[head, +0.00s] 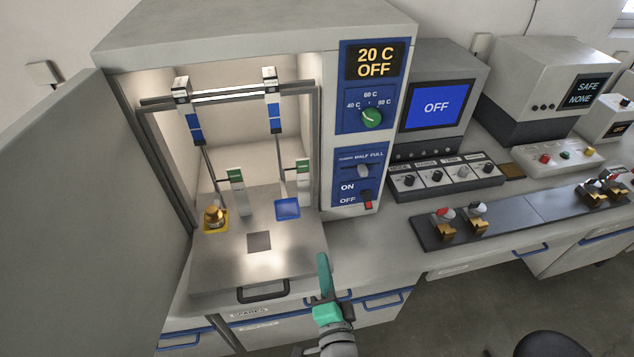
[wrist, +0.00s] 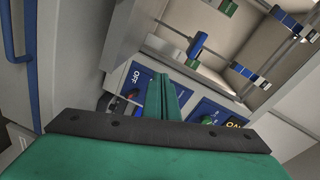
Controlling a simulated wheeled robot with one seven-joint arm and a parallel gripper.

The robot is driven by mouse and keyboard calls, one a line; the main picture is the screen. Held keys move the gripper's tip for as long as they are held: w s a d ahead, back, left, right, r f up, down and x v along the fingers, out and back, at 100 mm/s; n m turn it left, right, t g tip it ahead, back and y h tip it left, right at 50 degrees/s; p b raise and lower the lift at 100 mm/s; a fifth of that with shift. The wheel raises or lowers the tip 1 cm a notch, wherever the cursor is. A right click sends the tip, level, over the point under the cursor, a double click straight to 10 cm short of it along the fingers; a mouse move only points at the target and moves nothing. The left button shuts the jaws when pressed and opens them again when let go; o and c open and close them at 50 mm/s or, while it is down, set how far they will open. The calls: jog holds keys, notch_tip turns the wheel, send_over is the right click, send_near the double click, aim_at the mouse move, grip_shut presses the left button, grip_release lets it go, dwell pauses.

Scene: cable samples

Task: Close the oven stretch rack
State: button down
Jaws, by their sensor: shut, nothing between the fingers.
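The oven (head: 260,35) stands at the left with its door (head: 75,180) swung open to the left. Its stretch rack (head: 230,270) is pulled out, a grey tray with a dark handle (head: 263,292) at its front edge. On the tray are a brass weight on a yellow square (head: 215,217) and an empty blue square (head: 288,208). Two samples hang in clamps from a bar inside (head: 220,95). My green gripper (head: 323,262) is shut and empty, to the right of the handle and apart from it. In the wrist view the fingers (wrist: 163,95) are together, with the oven panel beyond.
The oven panel (head: 362,125) reads 20 C OFF, with a dial and switches. A monitor reading OFF (head: 437,107) and a knob box (head: 445,180) stand to the right. A dark plate with terminals (head: 530,212) lies along the bench. Blue-handled drawers (head: 385,300) are below.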

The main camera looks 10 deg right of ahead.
jog(key=w+d+r+m+t+y, duration=0.1)
jog(key=w+d+r+m, duration=0.2)
jog(key=w+r, duration=0.35)
send_near(315, 173)
jog(key=w, duration=0.4)
jog(key=shift+w+a, duration=0.15)
jog(key=shift+w, duration=1)
jog(key=shift+d, duration=0.2)
